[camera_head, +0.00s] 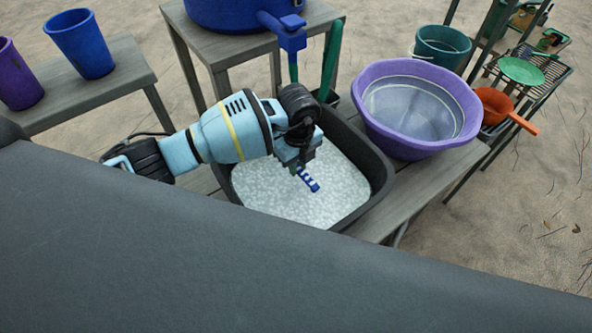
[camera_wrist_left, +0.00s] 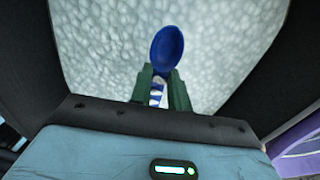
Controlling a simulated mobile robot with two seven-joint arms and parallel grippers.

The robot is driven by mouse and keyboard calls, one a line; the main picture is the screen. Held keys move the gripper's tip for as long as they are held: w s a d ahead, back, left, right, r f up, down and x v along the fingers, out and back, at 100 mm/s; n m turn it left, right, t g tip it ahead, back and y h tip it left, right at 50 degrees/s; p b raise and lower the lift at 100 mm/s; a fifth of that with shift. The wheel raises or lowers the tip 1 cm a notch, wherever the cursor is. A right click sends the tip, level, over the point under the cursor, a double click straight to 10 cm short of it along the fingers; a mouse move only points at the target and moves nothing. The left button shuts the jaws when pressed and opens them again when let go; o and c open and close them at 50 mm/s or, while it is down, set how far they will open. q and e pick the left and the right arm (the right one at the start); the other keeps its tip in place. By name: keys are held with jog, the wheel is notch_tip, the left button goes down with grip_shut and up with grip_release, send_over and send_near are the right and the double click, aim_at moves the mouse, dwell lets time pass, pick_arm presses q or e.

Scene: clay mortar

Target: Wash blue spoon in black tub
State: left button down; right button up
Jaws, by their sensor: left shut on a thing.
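The black tub (camera_head: 378,172) stands on a wooden table and holds whitish, foamy-looking water (camera_head: 345,185). My left gripper (camera_head: 302,168) is over the tub and shut on the blue spoon. The spoon's blue-and-white striped part (camera_head: 311,182) shows below the gripper in the head view. In the left wrist view the spoon's blue bowl (camera_wrist_left: 167,47) points away from the green fingers (camera_wrist_left: 160,88), over the foam. I cannot tell whether the spoon touches the water. My right gripper is not in view.
A purple basin (camera_head: 375,132) stands right of the tub. A blue container with a tap (camera_head: 290,38) is on a stand behind. A teal bucket (camera_head: 440,48), an orange pan (camera_head: 497,104) and a rack are farther right. Blue (camera_head: 82,45) and purple (camera_head: 17,78) cups stand left.

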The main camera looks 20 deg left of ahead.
pick_arm(q)
jog(key=shift+r, duration=4.55)
